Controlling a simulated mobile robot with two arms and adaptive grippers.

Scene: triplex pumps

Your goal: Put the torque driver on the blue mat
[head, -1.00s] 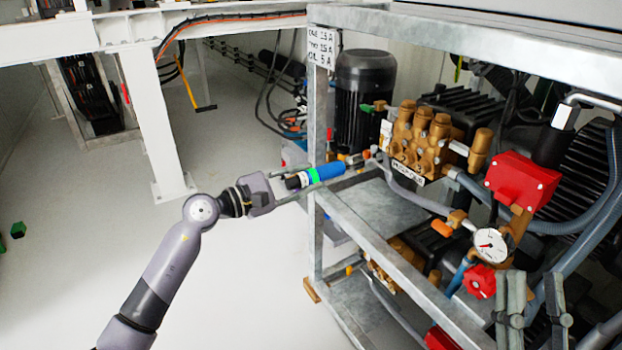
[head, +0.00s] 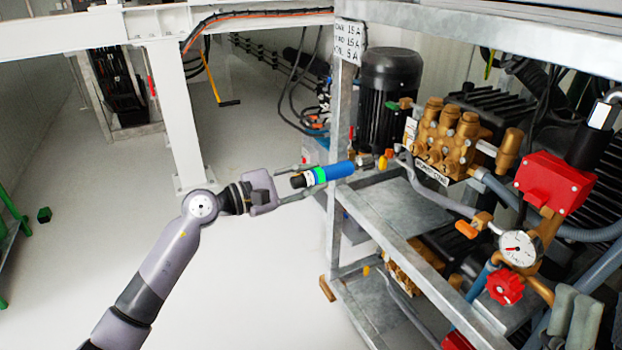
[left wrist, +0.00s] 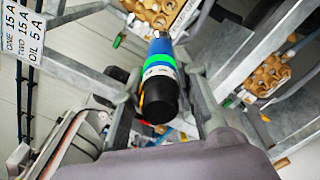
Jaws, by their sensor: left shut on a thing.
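The torque driver (head: 335,171) is a blue cylinder with a green band and a black end. My left gripper (head: 302,183) is shut on it near the banded, black end, and the blue part points right, toward the pump frame. In the left wrist view the driver (left wrist: 160,78) lies between the two fingers of the left gripper (left wrist: 163,112), black end toward the camera. Its far tip is hard to make out against the pump parts behind. No blue mat shows in these frames.
A grey metal frame (head: 338,130) with shelves (head: 388,212) holds brass pumps (head: 447,130), a black motor (head: 388,95), a red box (head: 553,182) and a gauge (head: 519,248). A white steel post (head: 175,120) stands at left. The floor (head: 110,220) around my left arm is mostly clear.

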